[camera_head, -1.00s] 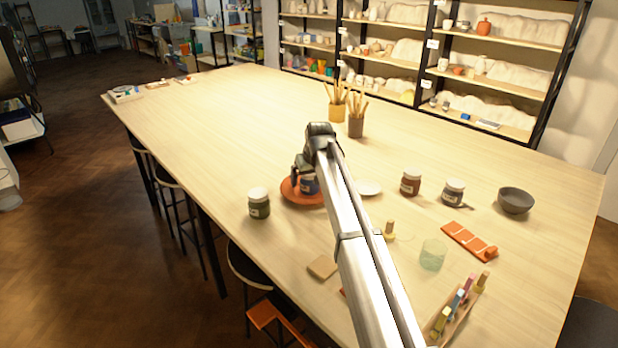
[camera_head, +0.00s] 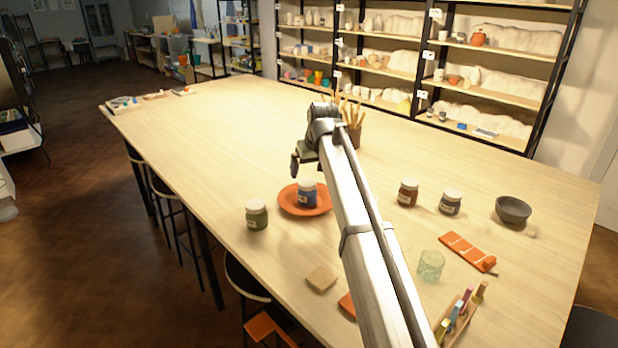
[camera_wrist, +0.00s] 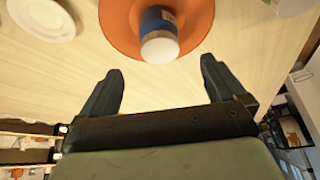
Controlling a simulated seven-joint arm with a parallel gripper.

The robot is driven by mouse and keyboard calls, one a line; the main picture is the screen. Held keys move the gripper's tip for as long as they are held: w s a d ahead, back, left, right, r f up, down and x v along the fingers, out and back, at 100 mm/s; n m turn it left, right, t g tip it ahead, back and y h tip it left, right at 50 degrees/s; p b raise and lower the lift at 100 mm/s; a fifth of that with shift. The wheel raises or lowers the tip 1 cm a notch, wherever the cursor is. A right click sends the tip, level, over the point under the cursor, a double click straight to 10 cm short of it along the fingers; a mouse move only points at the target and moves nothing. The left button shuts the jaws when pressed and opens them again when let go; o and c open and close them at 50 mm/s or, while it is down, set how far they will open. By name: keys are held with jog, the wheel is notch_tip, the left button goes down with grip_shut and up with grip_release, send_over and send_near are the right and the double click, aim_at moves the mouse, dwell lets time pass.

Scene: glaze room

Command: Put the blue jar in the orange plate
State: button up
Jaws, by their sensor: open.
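The blue jar (camera_head: 307,194) with a white lid stands upright on the orange plate (camera_head: 290,206). In the wrist view the blue jar (camera_wrist: 158,32) also shows on the orange plate (camera_wrist: 118,22), just beyond the fingertips. My gripper (camera_head: 300,162) is open and empty, above and behind the plate, apart from the jar. Its two spread fingers show in the wrist view (camera_wrist: 161,75) with nothing between them.
A green jar (camera_head: 256,215) stands left of the plate. A brown jar (camera_head: 408,193), a dark jar (camera_head: 451,202) and a dark bowl (camera_head: 513,209) stand to the right. A white dish (camera_wrist: 40,18) shows in the wrist view.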

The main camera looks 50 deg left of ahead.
jog(key=shift+v, duration=0.95)
